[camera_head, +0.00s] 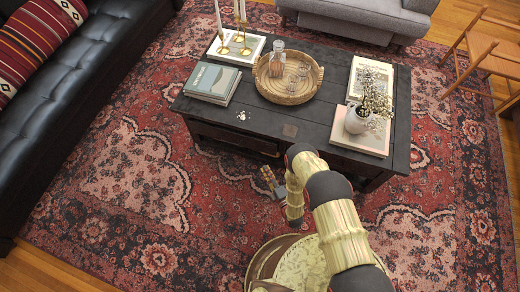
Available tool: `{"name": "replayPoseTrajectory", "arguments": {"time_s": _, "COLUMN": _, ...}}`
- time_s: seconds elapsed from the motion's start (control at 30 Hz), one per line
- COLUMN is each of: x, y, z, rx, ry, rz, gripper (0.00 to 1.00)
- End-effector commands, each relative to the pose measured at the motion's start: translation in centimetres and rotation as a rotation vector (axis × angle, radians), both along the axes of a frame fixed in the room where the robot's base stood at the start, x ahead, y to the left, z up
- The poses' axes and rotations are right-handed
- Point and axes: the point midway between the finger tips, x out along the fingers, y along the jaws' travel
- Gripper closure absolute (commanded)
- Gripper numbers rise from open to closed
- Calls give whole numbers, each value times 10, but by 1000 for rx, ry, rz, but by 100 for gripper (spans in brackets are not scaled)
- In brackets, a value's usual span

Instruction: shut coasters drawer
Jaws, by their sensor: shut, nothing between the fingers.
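The dark wooden coffee table (330,97) stands on the patterned rug. A drawer front (232,141) shows low on the left half of its near side. From this high angle I cannot tell how far that drawer stands out, and no coasters show inside it. The right half of the near side is partly hidden by my arm. My gripper (266,172) is low in front of the table, near the right end of that drawer front. It is shut and empty. I cannot tell whether it touches the drawer.
On the table are books (213,82), gold candlesticks (238,42), a round wicker tray (262,92) with a bottle and glasses, and a potted plant (359,119) on a book. A black sofa (75,85) is left, a grey seat (360,18) behind, a wooden chair (487,52) right. Rug at front left is clear.

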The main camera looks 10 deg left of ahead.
Motion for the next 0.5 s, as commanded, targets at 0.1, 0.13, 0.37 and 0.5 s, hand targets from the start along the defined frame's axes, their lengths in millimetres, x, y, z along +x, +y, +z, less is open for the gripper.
{"name": "replayPoseTrajectory", "arguments": {"time_s": 0.1, "x": -1, "y": 2, "z": 2, "rx": 5, "ry": -32, "rz": 1, "gripper": 100}}
{"name": "replayPoseTrajectory", "arguments": {"time_s": 0.13, "x": 1, "y": 3, "z": 3, "rx": 5, "ry": -34, "rz": 2, "gripper": 100}}
{"name": "replayPoseTrajectory", "arguments": {"time_s": 0.37, "x": 28, "y": 27, "z": 1, "rx": 5, "ry": -34, "rz": 3, "gripper": 100}}
{"name": "replayPoseTrajectory", "arguments": {"time_s": 0.5, "x": 49, "y": 45, "z": 1, "rx": 5, "ry": -34, "rz": 3, "gripper": 100}}
